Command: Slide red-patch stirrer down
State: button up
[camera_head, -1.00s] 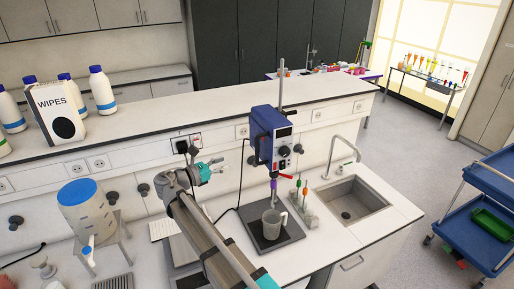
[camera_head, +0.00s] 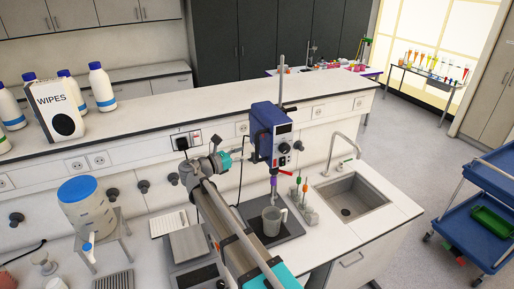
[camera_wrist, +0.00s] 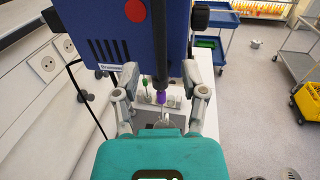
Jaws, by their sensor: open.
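The stirrer (camera_head: 266,128) is a blue box with a dark control panel, mounted on an upright rod (camera_head: 282,75) above the bench. A round red patch (camera_wrist: 135,11) shows on its blue housing in the wrist view. A purple piece (camera_wrist: 161,97) sits on its shaft below. A grey beaker (camera_head: 267,226) stands under the shaft on a black base plate (camera_head: 296,226). My gripper (camera_head: 237,154) is at the left side of the stirrer.
A rack with coloured items (camera_head: 306,205) stands right of the beaker, before the sink (camera_head: 352,198). A balance (camera_head: 187,244) is left of it. The raised shelf (camera_head: 215,112) runs behind. A dark cable (camera_wrist: 82,88) hangs left of the stirrer.

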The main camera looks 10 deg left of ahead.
aim_at(257, 160)
jog(key=shift+x, duration=3.2)
grip_shut()
